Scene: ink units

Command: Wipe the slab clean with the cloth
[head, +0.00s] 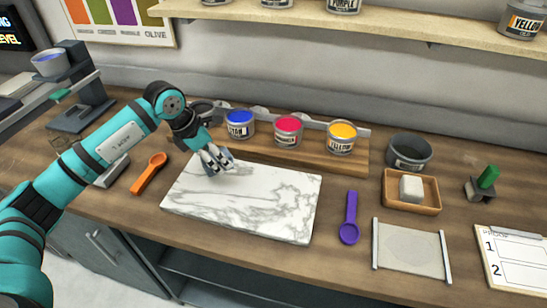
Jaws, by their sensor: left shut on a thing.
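The slab (265,203) is white marble with grey veins and lies flat on the wooden counter, left of the middle in the head view. My left gripper (215,162) is over the slab's back left part, pointing down and shut on a small grey-blue piece that looks like the cloth (226,156). The fingers hide most of it, and I cannot tell whether it touches the slab. I see no clear stain on the visible marble. My right gripper is not in view.
Blue (240,122), red (288,130) and yellow (342,137) ink tins stand on a wooden stand behind the slab. A wooden tray (398,204) with a white block and a grey mat (411,250) lie farther right.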

